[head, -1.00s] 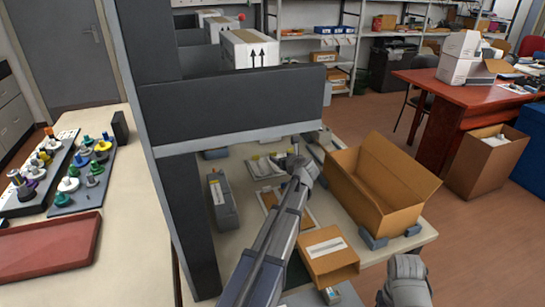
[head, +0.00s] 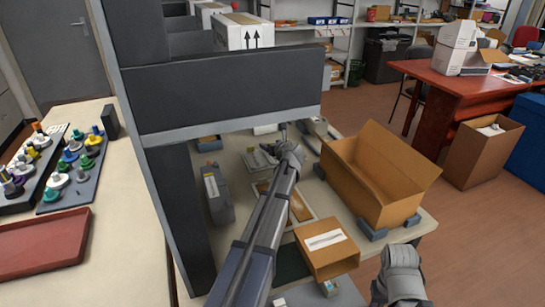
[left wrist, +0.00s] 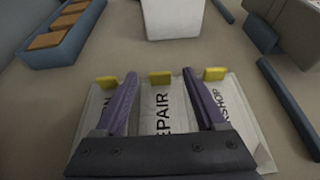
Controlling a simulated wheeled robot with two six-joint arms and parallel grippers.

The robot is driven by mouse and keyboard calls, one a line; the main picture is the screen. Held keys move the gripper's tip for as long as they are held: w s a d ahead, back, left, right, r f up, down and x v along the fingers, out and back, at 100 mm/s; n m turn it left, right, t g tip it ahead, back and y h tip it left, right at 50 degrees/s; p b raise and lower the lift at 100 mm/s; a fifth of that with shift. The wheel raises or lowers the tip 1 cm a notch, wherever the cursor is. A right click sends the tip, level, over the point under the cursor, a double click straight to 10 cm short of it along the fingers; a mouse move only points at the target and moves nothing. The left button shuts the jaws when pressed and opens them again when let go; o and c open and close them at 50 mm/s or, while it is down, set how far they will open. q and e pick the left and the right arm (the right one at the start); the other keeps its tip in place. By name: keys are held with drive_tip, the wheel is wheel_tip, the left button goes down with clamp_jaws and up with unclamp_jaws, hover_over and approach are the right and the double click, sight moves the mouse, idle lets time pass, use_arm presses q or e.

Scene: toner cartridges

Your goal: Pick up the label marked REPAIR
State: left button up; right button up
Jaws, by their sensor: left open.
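The REPAIR label (left wrist: 160,107) is the middle one of three pale labels side by side in the left wrist view, with a yellow tab (left wrist: 160,77) at its far end. Its first letter is hidden by my gripper. My left gripper (left wrist: 160,76) is open, with one purple finger on each side of the label and nothing held. Whether the fingers touch the labels I cannot tell. In the head view my left gripper (head: 287,143) is beside the labels (head: 258,158), which are partly hidden. My right gripper (head: 402,275) is at the lower right; its jaws are unclear.
A white container (left wrist: 172,18) stands beyond the labels. A blue tray (left wrist: 88,32) with brown blocks is at the far left of the wrist view. A large open carton (head: 390,175) stands right of my left arm.

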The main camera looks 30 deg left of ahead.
use_arm(q)
drive_tip(key=b+x, duration=0.1)
drive_tip(key=x, duration=0.2)
drive_tip(key=shift+w+a+f, duration=0.1)
clamp_jaws()
idle(0.4)
